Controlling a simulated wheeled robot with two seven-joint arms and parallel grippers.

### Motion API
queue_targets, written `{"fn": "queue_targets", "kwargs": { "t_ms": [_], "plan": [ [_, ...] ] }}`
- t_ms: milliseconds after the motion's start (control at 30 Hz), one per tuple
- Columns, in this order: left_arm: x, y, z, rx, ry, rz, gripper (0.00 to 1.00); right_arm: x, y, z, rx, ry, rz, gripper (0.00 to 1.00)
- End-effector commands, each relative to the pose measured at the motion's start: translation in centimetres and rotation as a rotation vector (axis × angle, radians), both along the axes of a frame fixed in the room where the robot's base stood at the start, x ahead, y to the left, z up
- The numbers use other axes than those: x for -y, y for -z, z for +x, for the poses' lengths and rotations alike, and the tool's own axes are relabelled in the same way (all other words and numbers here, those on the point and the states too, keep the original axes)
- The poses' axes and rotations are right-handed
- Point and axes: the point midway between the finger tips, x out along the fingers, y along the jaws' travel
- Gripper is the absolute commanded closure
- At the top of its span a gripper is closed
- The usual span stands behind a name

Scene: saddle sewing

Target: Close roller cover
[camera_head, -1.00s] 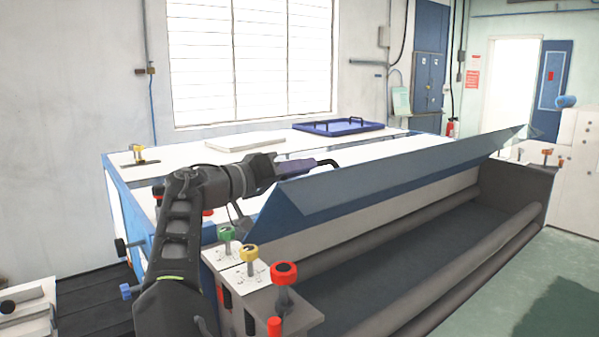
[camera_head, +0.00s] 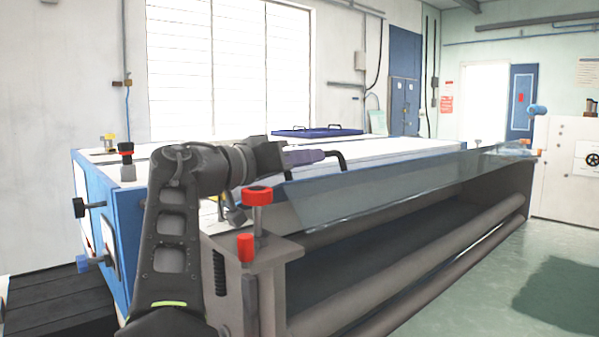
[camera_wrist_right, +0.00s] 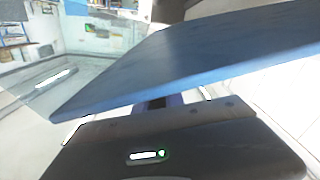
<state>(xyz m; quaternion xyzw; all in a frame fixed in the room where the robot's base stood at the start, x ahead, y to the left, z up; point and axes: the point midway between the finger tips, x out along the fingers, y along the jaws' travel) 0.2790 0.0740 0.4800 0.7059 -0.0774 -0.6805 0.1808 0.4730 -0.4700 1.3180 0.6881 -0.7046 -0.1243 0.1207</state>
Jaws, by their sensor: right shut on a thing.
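The roller cover (camera_head: 385,187) is a long panel, pale and glassy in the head view, over the rollers at the front of the machine. It slopes forward, and open space shows between it and the rollers (camera_head: 430,258). The exact contact is hidden in the wrist view. My left gripper is not in view.
Red knobs (camera_head: 257,196) stand on the machine's near end, close to my right arm. A blue tray (camera_head: 316,132) with handles lies on the machine's white top. Green floor (camera_head: 480,285) is clear at the right. A pale machine (camera_head: 570,170) stands at the far right.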

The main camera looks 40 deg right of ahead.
Motion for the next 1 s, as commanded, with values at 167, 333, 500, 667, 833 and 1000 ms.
{"fn": "queue_targets", "kwargs": {
  "t_ms": [167, 333, 500, 667, 833, 1000],
  "plan": [
    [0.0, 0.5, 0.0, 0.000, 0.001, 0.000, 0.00, -0.1, 0.3, -0.2, 0.016, -0.001, 0.001, 1.00],
    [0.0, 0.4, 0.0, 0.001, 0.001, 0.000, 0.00, -0.1, 0.2, -0.2, 0.015, -0.001, 0.001, 1.00],
    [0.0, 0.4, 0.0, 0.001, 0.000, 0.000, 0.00, -0.1, 0.1, -0.2, 0.014, 0.000, 0.000, 0.75],
    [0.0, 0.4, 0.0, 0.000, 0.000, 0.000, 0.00, 0.0, 0.1, -0.2, 0.014, 0.000, 0.000, 0.66],
    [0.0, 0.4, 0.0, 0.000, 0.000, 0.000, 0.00, 0.0, 0.1, -0.2, 0.013, 0.000, 0.000, 0.66],
    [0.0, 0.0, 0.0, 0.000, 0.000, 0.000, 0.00, 0.0, -0.6, -0.2, 0.013, 0.001, 0.000, 0.66]
  ]
}}
